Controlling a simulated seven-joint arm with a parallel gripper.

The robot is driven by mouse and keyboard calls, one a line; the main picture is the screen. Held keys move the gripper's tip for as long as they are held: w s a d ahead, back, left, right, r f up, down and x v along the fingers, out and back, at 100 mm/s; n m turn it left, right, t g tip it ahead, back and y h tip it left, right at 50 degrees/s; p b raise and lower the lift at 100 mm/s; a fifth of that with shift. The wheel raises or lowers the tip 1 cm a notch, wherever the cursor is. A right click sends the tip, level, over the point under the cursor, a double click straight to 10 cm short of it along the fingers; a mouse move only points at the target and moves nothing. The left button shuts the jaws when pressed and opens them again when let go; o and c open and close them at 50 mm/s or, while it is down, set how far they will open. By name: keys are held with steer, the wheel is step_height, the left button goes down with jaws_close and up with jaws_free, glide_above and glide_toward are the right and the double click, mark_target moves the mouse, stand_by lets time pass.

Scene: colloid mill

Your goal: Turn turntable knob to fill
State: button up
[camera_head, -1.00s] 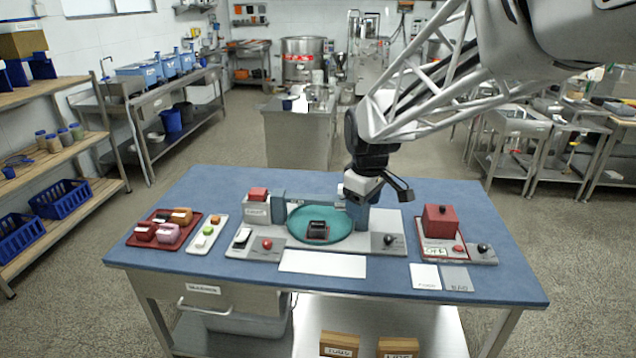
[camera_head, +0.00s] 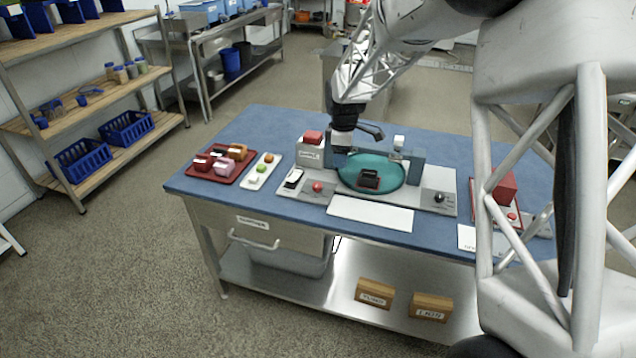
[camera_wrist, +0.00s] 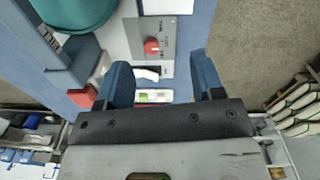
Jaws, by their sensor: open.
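The teal turntable (camera_head: 385,178) sits on a grey base under a blue arch, with a dark block (camera_head: 368,179) on it. A red knob (camera_head: 318,187) is on the panel left of it, and a black knob (camera_head: 440,198) is on the right panel. The labels are too small to read, so I cannot tell which is the turntable knob. My gripper (camera_wrist: 162,66) is open and empty. In the wrist view, the red knob (camera_wrist: 151,46) and a white switch (camera_wrist: 146,74) show between and beyond its fingers, with no visible contact. In the head view, my gripper is above the arch's left side.
A red-topped box (camera_head: 312,146) stands behind the left panel. A white tray (camera_head: 251,184) and a red tray (camera_head: 218,177) with small items lie to the left. A white sheet (camera_head: 372,213) is in front. My arm partly hides a red block (camera_head: 505,187) at right.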

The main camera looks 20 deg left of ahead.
mark_target(317, 184)
steer(key=w+a+f+n, duration=0.1)
steer(key=a+f, duration=0.1)
steer(key=a+f+n, duration=0.1)
steer(key=a+f, duration=0.1)
steer(key=a, duration=0.1)
steer(key=w+a+f+n, duration=0.1)
steer(key=a+f, duration=0.2)
steer(key=shift+w+a, duration=0.15)
steer(key=shift+w, duration=0.15)
steer(key=shift+f, duration=0.1)
steer(key=shift+f, duration=3.8)
steer(key=c, duration=0.9)
